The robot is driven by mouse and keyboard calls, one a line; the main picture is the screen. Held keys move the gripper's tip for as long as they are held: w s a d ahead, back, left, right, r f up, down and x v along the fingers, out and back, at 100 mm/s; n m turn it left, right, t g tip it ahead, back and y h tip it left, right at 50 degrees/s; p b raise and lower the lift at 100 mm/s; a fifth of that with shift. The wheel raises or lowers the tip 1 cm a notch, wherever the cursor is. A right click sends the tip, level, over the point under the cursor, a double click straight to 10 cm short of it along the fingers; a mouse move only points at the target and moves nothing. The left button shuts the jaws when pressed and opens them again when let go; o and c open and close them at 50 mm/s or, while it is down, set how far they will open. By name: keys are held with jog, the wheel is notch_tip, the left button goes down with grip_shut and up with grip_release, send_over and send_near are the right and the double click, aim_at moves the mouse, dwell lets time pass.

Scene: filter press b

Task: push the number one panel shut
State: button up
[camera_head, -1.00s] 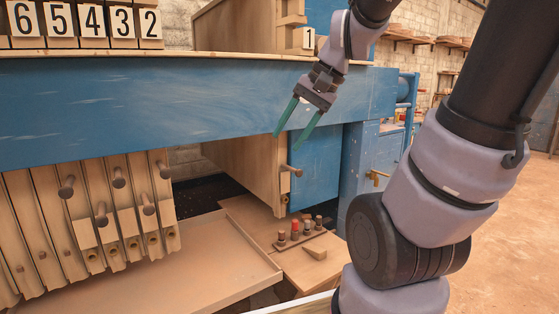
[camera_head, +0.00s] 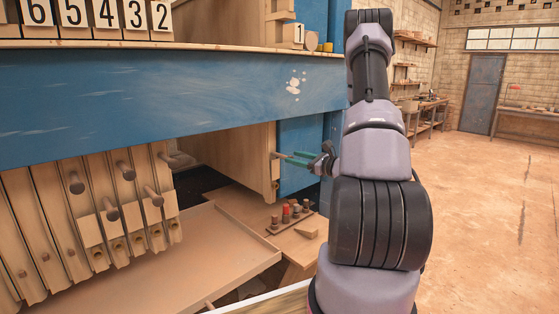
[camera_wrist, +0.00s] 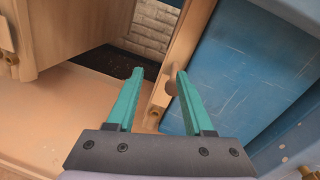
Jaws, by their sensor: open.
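The number one panel (camera_head: 235,150) is a wooden plate standing apart from the other panels, beside the blue end block. Its number 1 label (camera_head: 298,36) sits above the blue beam. In the wrist view, the panel's narrow edge (camera_wrist: 184,55) carries a round peg handle (camera_wrist: 171,84). My gripper (camera_head: 284,157) is open, its green fingers pointing at this edge. In the wrist view my gripper (camera_wrist: 159,74) has the peg between the fingertips, closer to the right one, which partly overlaps it. Contact cannot be told.
The other panels (camera_head: 95,215) stand packed at the left with protruding pegs; a dark gap separates them from number one. A tray (camera_head: 185,265) lies below. Several small pegs (camera_head: 290,213) stand on a board at the right. The blue beam (camera_head: 170,95) runs overhead. Open floor lies right.

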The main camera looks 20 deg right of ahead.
aim_at(283, 157)
jog(key=w+f, duration=0.1)
jog(key=w, duration=0.2)
jog(key=w+f+m+h, duration=0.1)
jog(key=w, duration=0.2)
jog(key=w+m+t+h, duration=0.1)
jog(key=w, duration=0.3)
jog(key=shift+a+f, duration=0.35)
jog(key=shift+f, duration=0.05)
grip_shut()
dwell(1.1)
